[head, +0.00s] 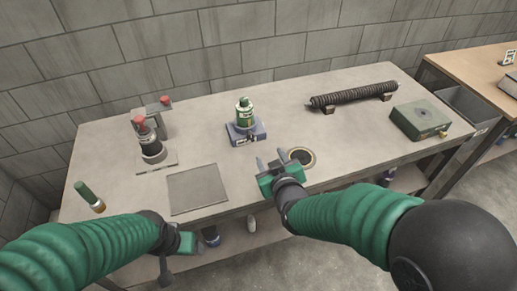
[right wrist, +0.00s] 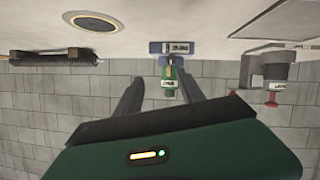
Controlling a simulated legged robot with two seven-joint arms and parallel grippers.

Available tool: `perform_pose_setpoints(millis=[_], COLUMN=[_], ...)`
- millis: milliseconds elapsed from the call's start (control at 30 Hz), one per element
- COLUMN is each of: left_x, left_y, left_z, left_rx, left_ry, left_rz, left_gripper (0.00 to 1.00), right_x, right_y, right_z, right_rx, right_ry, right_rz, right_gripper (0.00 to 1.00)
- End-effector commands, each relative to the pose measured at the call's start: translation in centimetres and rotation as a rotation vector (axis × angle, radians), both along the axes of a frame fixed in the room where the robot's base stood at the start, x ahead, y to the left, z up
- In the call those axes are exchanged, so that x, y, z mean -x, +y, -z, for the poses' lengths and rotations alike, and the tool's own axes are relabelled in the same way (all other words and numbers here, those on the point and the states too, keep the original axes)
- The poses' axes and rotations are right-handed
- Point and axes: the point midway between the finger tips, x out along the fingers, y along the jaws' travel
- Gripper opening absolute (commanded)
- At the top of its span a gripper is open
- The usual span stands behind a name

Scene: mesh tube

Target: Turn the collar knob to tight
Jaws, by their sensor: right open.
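No part is clearly readable as the collar knob. A green and white cylinder (head: 244,107) with a narrow top stands upright on a blue-grey base (head: 247,134) at mid-table; its labels are too small to read. A black ribbed tube (head: 352,95) lies on a low stand at the back right. My right gripper (head: 272,161) is open and empty over the front of the table, nearer than the cylinder and apart from it. In the right wrist view, upside down, the cylinder (right wrist: 172,80) shows between the spread fingers. My left gripper (head: 187,243) is by the front edge, its jaws unclear.
A dark ring (head: 301,157) lies beside my right gripper. A green box (head: 420,119) sits at right, a green-handled item (head: 89,196) at far left.

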Motion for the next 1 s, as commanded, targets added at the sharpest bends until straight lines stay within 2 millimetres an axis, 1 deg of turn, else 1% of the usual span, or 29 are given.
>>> perform_pose_setpoints(millis=[33,233,400,500,633,900,1000], left_x=[0.0,0.1,0.1,0.1,0.1,0.1,0.1], left_y=[0.0,0.1,0.1,0.1,0.1,0.1,0.1], left_z=[0.4,1.1,1.6,1.7,1.8,1.8,1.8], left_rx=[0.0,-0.001,0.0,0.0,0.0,0.0,-0.001], left_ry=[0.0,0.001,0.002,0.002,0.001,0.001,0.001], left_rz=[0.0,-0.002,-0.003,-0.003,-0.002,-0.002,-0.002], left_gripper=[0.73,0.73,0.73,0.73,0.73,0.73,0.73], right_x=[-1.1,-5.8,-9.6,-11.2,-12.4,-12.4,-12.4], right_y=[0.9,3.0,3.2,3.1,3.1,4.0,4.0], right_z=[0.8,2.8,4.2,4.8,5.2,5.1,5.1], right_rx=[0.004,0.015,0.01,0.005,0.003,0.011,0.011], right_ry=[0.002,0.003,0.002,0.002,0.002,0.001,0.001], right_rz=[-0.005,-0.007,-0.006,-0.004,-0.004,-0.005,-0.006], right_gripper=[0.46,0.46,0.46,0.46,0.46,0.46,0.33])
